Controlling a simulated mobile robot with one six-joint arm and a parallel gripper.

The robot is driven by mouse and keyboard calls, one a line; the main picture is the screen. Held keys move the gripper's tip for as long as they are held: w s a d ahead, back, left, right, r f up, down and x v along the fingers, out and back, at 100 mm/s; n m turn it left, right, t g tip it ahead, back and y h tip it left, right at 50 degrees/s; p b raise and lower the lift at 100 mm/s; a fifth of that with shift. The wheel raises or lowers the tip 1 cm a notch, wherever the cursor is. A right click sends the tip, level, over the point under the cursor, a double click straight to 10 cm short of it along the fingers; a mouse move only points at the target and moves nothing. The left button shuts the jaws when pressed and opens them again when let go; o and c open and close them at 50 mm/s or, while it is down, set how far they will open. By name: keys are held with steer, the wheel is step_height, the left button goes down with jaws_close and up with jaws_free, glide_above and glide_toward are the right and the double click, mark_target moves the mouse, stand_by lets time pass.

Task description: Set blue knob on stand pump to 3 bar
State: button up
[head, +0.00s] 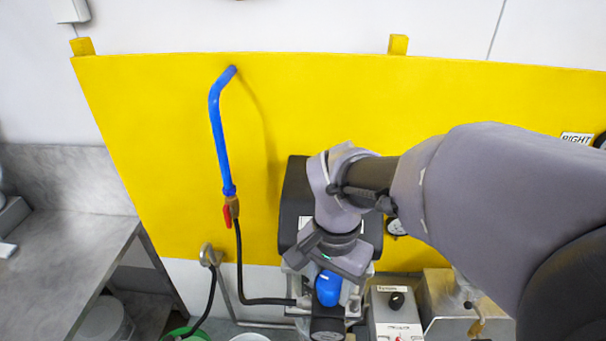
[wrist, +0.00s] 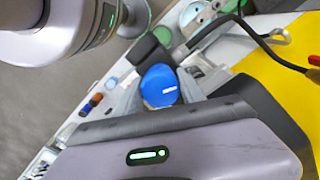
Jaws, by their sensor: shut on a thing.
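The blue knob (head: 328,288) is on the stand pump, low in the middle of the head view. It also shows in the wrist view as a round blue cap (wrist: 158,85) with a small white mark. My gripper (head: 325,272) is above the pump and shut on the knob. In the wrist view its grey fingers lie on both sides of the knob. A round pressure gauge (head: 397,228) shows partly behind my arm; its reading is too small to tell. My arm hides much of the pump.
A yellow panel (head: 150,120) stands behind, with a blue pipe (head: 218,130) and red-handled valve (head: 228,212). A black hose (head: 240,265) runs beside the pump. A control box (head: 395,312) with a black knob stands to the right. A grey bench (head: 60,250) is at left.

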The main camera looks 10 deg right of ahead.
mark_target(331, 280)
steer(key=m+b, duration=0.1)
steer(key=m, duration=0.2)
steer(key=shift+f+m+b, duration=0.1)
steer(key=shift+m+b, duration=0.2)
steer(key=shift+b, duration=0.1)
steer(key=shift+m+b, duration=0.85)
steer(key=shift+m, duration=0.95)
steer(key=o, duration=1.3)
steer(key=shift+d, duration=0.1)
steer(key=shift+o, duration=0.2)
step_height(331, 280, up, 18)
steer(key=p, duration=0.4)
steer(key=shift+f, duration=0.2)
